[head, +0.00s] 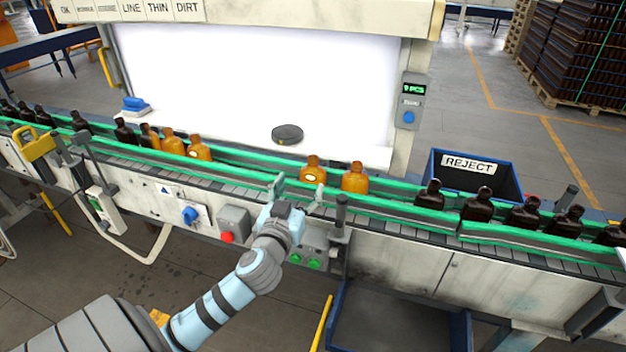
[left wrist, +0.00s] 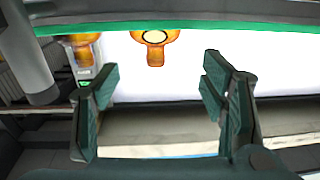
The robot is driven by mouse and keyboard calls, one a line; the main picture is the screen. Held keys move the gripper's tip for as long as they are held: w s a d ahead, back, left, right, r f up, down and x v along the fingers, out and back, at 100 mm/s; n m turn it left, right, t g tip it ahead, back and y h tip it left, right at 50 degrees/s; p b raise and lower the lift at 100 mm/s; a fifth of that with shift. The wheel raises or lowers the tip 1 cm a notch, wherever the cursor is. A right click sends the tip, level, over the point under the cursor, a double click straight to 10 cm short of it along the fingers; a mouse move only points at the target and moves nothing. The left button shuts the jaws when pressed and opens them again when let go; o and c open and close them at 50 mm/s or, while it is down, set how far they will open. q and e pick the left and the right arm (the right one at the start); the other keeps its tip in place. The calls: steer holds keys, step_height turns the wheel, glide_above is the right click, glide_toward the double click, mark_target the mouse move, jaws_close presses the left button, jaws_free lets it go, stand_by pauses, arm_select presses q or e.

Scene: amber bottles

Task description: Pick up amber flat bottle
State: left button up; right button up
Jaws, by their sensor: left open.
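Two amber bottles stand on the conveyor in front of the light panel: one with a pale oval label (head: 313,170) and a plainer one (head: 355,179) to its right. My left gripper (head: 297,190) is open and empty at the conveyor's near edge, just short of the labelled bottle and apart from it. In the left wrist view, the labelled bottle (left wrist: 154,50) shows beyond the green rail, in line with the gap between the open fingers (left wrist: 160,77). The other amber bottle (left wrist: 84,50) is partly visible to its left. My right gripper is out of view.
Green guide rails (head: 390,205) run along the conveyor. More amber bottles (head: 198,149) stand left and dark bottles (head: 477,206) right. A blue reject bin (head: 490,180) is behind the belt. A grey post (head: 341,212) rises right of my left gripper.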

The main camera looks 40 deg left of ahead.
mark_target(312, 166)
arm_select(q)
steer(key=x, duration=0.3)
steer(key=p+x, duration=0.1)
steer(key=x, duration=0.2)
steer(key=r+p+x, duration=0.1)
steer(key=x, duration=0.2)
steer(key=shift+w+d, duration=0.15)
steer(key=shift+w, duration=0.35)
steer(key=c, duration=1.4)
steer(key=shift+s+d, duration=0.1)
steer(key=shift+s, duration=0.15)
jaws_close()
steer(key=shift+f, duration=0.1)
